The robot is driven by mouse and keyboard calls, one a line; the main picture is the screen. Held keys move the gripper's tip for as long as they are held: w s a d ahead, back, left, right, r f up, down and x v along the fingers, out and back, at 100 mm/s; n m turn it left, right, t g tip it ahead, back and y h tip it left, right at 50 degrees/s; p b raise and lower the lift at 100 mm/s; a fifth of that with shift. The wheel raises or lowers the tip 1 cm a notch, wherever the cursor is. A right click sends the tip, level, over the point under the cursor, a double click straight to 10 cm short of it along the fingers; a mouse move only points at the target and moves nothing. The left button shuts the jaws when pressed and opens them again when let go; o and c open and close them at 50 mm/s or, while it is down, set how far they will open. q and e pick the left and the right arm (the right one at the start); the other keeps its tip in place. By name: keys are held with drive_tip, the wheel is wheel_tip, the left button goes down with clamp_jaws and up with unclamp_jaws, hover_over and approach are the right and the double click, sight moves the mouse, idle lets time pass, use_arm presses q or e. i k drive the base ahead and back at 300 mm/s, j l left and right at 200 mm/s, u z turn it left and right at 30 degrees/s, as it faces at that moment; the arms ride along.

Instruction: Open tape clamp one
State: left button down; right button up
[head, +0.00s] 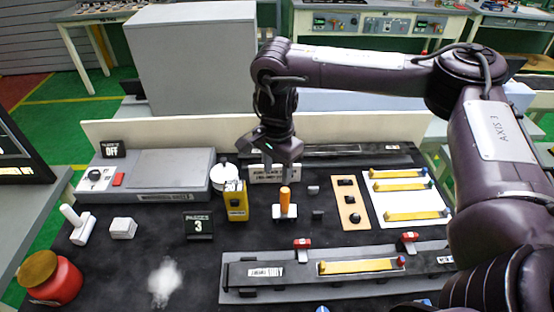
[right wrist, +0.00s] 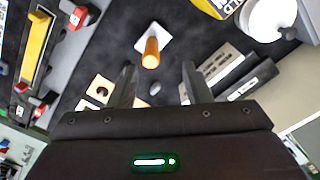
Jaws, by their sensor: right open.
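A dark fixture (head: 243,273) at the front right carries a yellow strip (head: 355,266). Two red-topped clamps stand at its back edge, a left one (head: 302,243) and a right one (head: 409,237). I cannot tell which is clamp one. Red clamp parts also show in the right wrist view (right wrist: 78,17). My right gripper (head: 284,168) is open and empty, pointing down behind the fixture, above an orange-handled tool (head: 284,203) on a white base. That tool shows beyond the fingers in the right wrist view (right wrist: 151,53). My left gripper is not in view.
A yellow box (head: 236,203) stands left of the orange tool. A beige panel (head: 350,208) and a white board with yellow strips (head: 392,203) lie to its right. A "3" sign (head: 199,226) and a red jar (head: 58,282) are further left. A low wall closes the back.

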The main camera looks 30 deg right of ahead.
sight(407, 238)
drive_tip(key=k, duration=1.5)
